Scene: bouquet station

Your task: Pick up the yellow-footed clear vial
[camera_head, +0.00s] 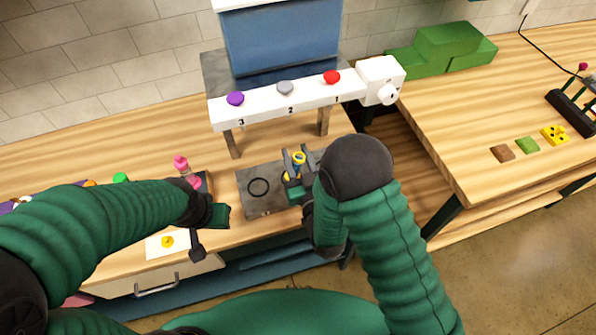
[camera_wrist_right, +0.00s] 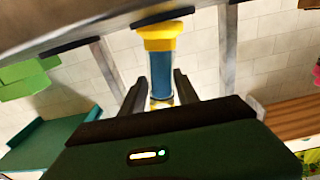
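The vial (camera_head: 299,158) stands upright by the grey mat, with yellow at its top and near its base. In the right wrist view the vial (camera_wrist_right: 161,72) has a wide yellow collar above and a blue-looking tube below. My right gripper (camera_head: 297,166) is around it, one finger on each side. In the wrist view thin gaps show between the fingers (camera_wrist_right: 160,88) and the tube, so they stand apart. My left gripper (camera_head: 208,232) hangs over the left part of the table, apart from the vial. Its fingers are partly hidden.
A white shelf beam (camera_head: 287,98) with purple, grey and red buttons spans behind the vial. A black ring (camera_head: 258,187) lies on the grey mat (camera_head: 262,205). A pink item (camera_head: 182,165) stands left. Green blocks (camera_head: 447,43) and coloured squares sit on the right table.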

